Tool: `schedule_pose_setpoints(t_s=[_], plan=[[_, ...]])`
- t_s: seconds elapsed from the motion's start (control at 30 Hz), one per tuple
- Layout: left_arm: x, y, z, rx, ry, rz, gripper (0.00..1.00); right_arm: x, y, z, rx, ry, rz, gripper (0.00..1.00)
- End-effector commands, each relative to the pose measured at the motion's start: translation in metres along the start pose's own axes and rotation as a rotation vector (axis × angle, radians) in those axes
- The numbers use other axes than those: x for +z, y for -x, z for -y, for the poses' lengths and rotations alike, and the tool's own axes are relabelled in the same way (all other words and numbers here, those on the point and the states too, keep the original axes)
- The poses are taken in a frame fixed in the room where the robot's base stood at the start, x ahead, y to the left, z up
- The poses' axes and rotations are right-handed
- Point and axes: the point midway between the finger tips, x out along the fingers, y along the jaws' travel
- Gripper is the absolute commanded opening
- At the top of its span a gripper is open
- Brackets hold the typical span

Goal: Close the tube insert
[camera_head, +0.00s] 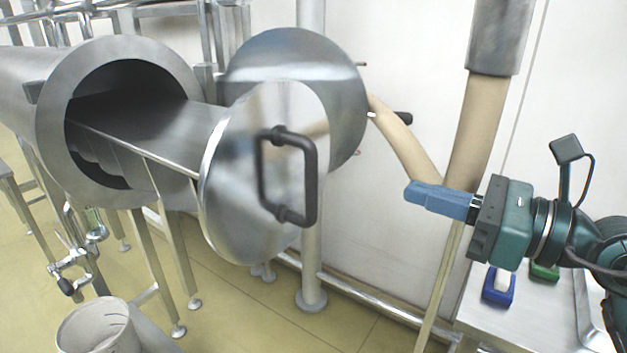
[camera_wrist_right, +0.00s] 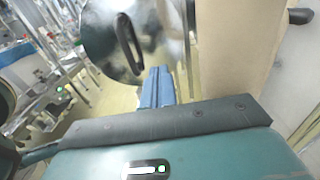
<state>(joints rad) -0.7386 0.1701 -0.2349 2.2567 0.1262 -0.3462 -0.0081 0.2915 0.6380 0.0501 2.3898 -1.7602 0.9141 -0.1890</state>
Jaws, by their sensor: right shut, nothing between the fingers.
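The tube insert (camera_head: 150,125) is a steel trough drawn out to the right from the open mouth of a large horizontal tube (camera_head: 52,125). Its round steel end plate (camera_head: 232,190) carries a black bar handle (camera_head: 312,178). My right gripper (camera_head: 408,193) has blue fingers, is shut and empty, and hangs in the air to the right of the handle, apart from it. In the right wrist view the blue fingers (camera_wrist_right: 157,88) point toward the end plate (camera_wrist_right: 112,45) and its dark handle (camera_wrist_right: 129,43). My left gripper is not in view.
A second round steel disc (camera_head: 345,85) stands behind the end plate. Beige pipes (camera_head: 478,120) run behind my right gripper. A steel table (camera_head: 468,312) with a blue item (camera_head: 499,288) is at lower right. A white bucket (camera_head: 85,335) stands at lower left. Floor shows below the insert.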

Motion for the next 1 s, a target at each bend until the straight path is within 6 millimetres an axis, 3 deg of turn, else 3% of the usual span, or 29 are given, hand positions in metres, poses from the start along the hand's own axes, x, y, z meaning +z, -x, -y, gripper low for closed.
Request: schedule_pose_setpoints(t_s=[0.17, 0.6, 0.8, 1.0], plan=[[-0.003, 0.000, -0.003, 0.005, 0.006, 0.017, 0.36, 0.005, -0.022, -0.001, 0.004, -0.003, 0.004, 0.00], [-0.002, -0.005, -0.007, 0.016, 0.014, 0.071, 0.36, 0.004, -0.112, -0.001, 0.004, -0.004, 0.003, 0.00], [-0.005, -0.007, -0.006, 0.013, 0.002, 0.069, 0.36, 0.003, -0.133, -0.001, 0.002, -0.003, 0.002, 0.00], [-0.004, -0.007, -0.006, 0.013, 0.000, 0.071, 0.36, 0.002, -0.138, -0.001, 0.002, -0.003, 0.001, 0.00]])
